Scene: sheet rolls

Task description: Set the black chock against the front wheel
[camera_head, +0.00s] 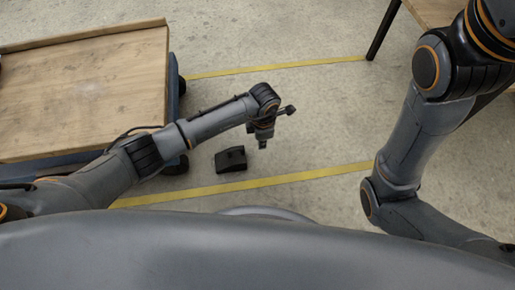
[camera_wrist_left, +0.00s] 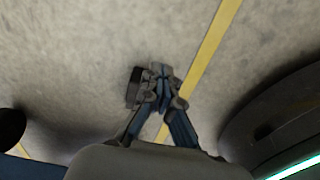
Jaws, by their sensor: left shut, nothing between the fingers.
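The black chock (camera_head: 230,160) lies on the concrete floor, to the right of and apart from the cart's near wheel (camera_head: 176,165). That wheel is partly covered by my left arm. My left gripper (camera_head: 263,143) points down just right of the chock, shut and empty. In the left wrist view the shut fingertips (camera_wrist_left: 161,72) show beside the chock (camera_wrist_left: 134,88), which they partly hide. I cannot tell whether they touch it. A dark round shape at the left edge of that view looks like the wheel (camera_wrist_left: 10,125). My right gripper is out of view.
The cart's wooden top (camera_head: 90,90) fills the upper left, with another wheel (camera_head: 182,87) at its far right side. Yellow floor lines (camera_head: 275,68) run beyond and nearer than the chock. A table (camera_head: 435,10) stands at the upper right. The floor right of my left gripper is clear.

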